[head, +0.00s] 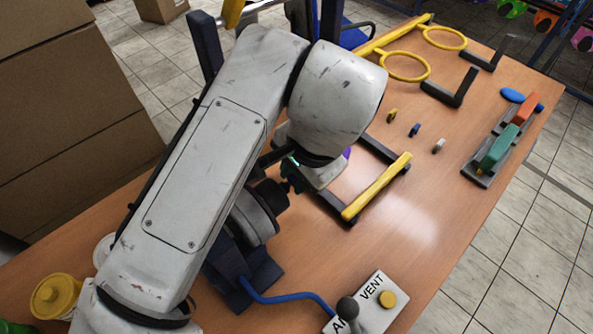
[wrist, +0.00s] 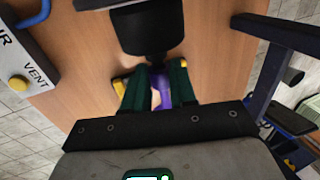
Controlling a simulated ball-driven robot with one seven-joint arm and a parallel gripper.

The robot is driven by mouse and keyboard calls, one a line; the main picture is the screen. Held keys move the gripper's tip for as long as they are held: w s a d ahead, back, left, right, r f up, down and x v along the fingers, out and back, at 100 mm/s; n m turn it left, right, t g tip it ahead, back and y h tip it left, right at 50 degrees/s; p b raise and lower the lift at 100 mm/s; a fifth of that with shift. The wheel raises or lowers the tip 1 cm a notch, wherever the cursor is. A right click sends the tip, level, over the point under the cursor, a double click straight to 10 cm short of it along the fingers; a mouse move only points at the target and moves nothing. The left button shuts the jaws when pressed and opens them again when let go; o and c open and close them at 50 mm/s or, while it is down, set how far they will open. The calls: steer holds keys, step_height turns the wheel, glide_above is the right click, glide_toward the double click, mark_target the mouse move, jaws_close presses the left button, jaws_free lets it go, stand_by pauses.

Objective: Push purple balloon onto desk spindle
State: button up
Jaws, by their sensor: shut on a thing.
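The purple balloon (wrist: 162,90) lies between the dark green fingers of my gripper (wrist: 157,84) in the wrist view. The gripper is shut on it. In the head view only a small purple patch (head: 346,153) shows beside my wrist; my arm hides most of the balloon. The desk spindle (head: 268,194) looks like a dark cylinder at the grey drum on a blue base, left of my gripper's green finger (head: 291,176). In the wrist view a black cylinder (wrist: 145,32), probably this spindle, is just beyond the fingertips. Contact between balloon and spindle cannot be told.
A yellow bar on a black frame (head: 378,187) lies right of my wrist. The VENT panel (head: 372,300) with a knob stands in front. Yellow rings (head: 408,66) are at the back, and a rack with green and red blocks (head: 500,148) is at right.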

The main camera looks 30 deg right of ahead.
steer(key=shift+s+a, duration=0.1)
steer(key=shift+a, duration=0.55)
stand_by(0.7)
steer(key=o, duration=0.9)
steer(key=p+v, duration=0.7)
steer(key=v, duration=0.2)
stand_by(0.7)
